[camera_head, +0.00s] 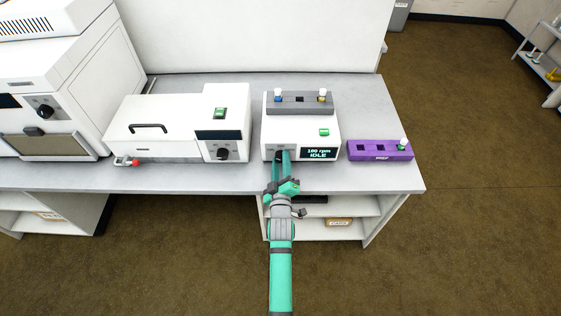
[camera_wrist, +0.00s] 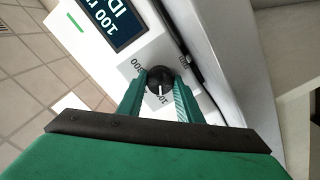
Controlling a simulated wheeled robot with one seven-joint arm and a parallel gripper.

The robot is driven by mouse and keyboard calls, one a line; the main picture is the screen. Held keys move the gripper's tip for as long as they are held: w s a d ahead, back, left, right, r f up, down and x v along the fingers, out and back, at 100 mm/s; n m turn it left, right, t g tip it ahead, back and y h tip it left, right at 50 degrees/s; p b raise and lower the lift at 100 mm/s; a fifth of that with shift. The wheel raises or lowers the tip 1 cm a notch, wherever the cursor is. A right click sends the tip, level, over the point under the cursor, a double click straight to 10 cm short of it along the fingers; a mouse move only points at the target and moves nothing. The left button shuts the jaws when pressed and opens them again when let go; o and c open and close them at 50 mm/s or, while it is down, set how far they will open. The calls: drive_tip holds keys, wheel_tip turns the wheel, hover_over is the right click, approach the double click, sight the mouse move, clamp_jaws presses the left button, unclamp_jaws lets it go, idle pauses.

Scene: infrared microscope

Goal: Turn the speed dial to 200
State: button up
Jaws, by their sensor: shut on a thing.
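The speed dial (camera_wrist: 160,80) is a black round knob with a white pointer line on the front of a white shaker unit (camera_head: 270,128). My gripper (camera_head: 282,158) reaches the lower left of the unit's front, and in the wrist view its two green fingers (camera_wrist: 158,92) are shut on the dial, one on each side. The white pointer is toward the bottom of that view, near a partly hidden label. Other printed numbers around the dial are partly covered. The display (camera_head: 319,154) reads 100 rpm and IDLE. In the head view my gripper hides most of the dial.
A grey rack (camera_head: 300,105) with blue and yellow capped vials sits on the unit. A purple rack (camera_head: 375,151) with a capped vial stands to its right. A white lidded device (camera_head: 170,120) with its own knob is to the left. Shelves (camera_head: 345,230) are below the bench.

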drive_tip(key=m, duration=1.1)
drive_tip(key=shift+m, duration=0.3)
idle(0.4)
drive_tip(key=o, duration=1)
drive_tip(key=shift+o, duration=0.2)
drive_tip(key=shift+s, duration=0.1)
